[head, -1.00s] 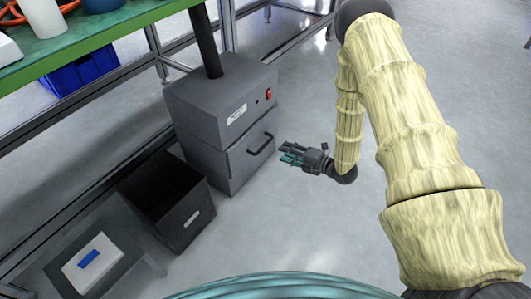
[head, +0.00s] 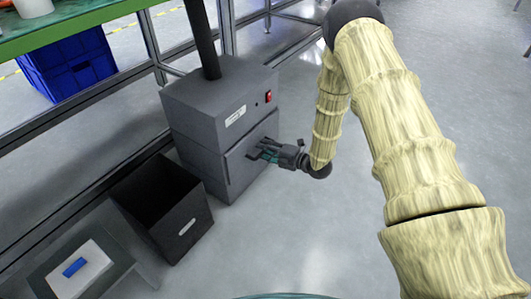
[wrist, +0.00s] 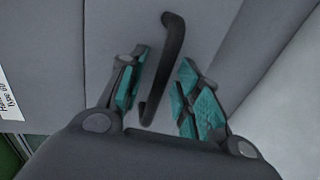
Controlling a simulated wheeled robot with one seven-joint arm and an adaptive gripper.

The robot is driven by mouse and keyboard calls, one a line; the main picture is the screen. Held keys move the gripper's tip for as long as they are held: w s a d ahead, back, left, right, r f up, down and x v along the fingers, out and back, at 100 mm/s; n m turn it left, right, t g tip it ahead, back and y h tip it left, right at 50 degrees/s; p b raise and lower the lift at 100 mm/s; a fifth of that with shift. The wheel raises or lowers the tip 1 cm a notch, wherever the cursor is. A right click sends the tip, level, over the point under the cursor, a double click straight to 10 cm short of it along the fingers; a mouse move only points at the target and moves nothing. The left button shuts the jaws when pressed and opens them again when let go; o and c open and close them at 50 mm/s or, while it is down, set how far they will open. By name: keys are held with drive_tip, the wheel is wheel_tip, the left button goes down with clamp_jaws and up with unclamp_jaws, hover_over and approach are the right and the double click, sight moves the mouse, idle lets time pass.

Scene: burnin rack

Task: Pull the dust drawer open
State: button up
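The dust drawer (head: 236,172) is the lower front of a grey box-shaped unit (head: 205,97); its front looks flush with the unit. Its dark bar handle (wrist: 168,62) shows in the wrist view, running between my two teal-padded fingers. My gripper (head: 262,155) is at the drawer front in the head view, where it hides most of the handle. In the wrist view my gripper (wrist: 164,98) is open, with one finger on each side of the handle. A gap shows on the right side; I cannot tell whether the left finger touches the handle.
A dark open bin (head: 188,237) stands on the floor left of the unit. A low stand carries a white box with a blue item (head: 74,267). A blue crate (head: 75,70) sits under the green-edged bench (head: 75,30).

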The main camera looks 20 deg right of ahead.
drive_tip(key=shift+w+a, duration=0.15)
drive_tip(key=shift+w, duration=0.05)
clamp_jaws()
